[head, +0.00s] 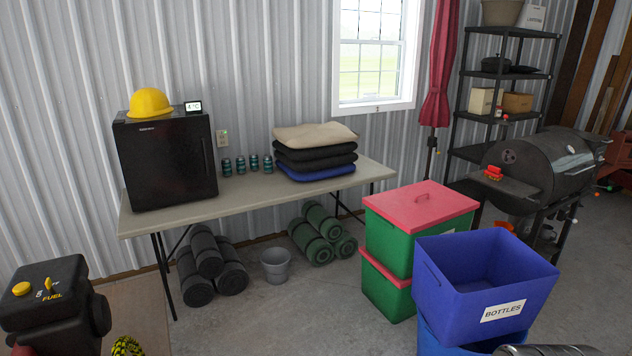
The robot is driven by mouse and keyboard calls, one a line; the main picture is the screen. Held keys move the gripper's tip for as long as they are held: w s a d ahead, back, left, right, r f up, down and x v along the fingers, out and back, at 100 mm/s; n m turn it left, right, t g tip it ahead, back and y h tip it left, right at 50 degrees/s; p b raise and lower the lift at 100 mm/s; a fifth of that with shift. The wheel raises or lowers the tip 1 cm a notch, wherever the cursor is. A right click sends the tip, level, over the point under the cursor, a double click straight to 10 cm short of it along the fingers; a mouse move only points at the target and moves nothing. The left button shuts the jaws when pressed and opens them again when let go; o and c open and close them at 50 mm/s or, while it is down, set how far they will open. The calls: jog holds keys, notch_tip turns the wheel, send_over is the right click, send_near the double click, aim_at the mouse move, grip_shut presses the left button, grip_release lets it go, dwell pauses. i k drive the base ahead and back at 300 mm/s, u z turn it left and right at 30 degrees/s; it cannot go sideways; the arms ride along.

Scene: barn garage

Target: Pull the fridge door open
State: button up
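The small black fridge (165,165) stands on the left end of a folding table (245,205) against the corrugated wall. Its door faces the room and looks shut, with a dark vertical handle along the door's right side. A yellow hard hat (150,102) and a small display reading a temperature (193,106) sit on top of the fridge. My gripper is not in view, so its state and its distance from the fridge do not show.
Several cans (240,165) and folded fabrics (315,150) are on the table. Rolled mats and a grey bucket (275,266) are under it. Green bins with red lids (420,225), blue bins (485,285) and a black fuel engine (52,305) flank the open concrete floor in front.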

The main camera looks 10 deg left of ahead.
aim_at(165, 161)
jog(key=u, duration=0.2)
jog(key=i, duration=1.6)
jog(key=u, duration=0.75)
jog(key=i, duration=0.6)
jog(key=u, duration=0.85)
jog(key=i, duration=0.55)
jog(key=u, duration=0.7)
jog(key=i, duration=0.6)
jog(key=u, duration=0.25)
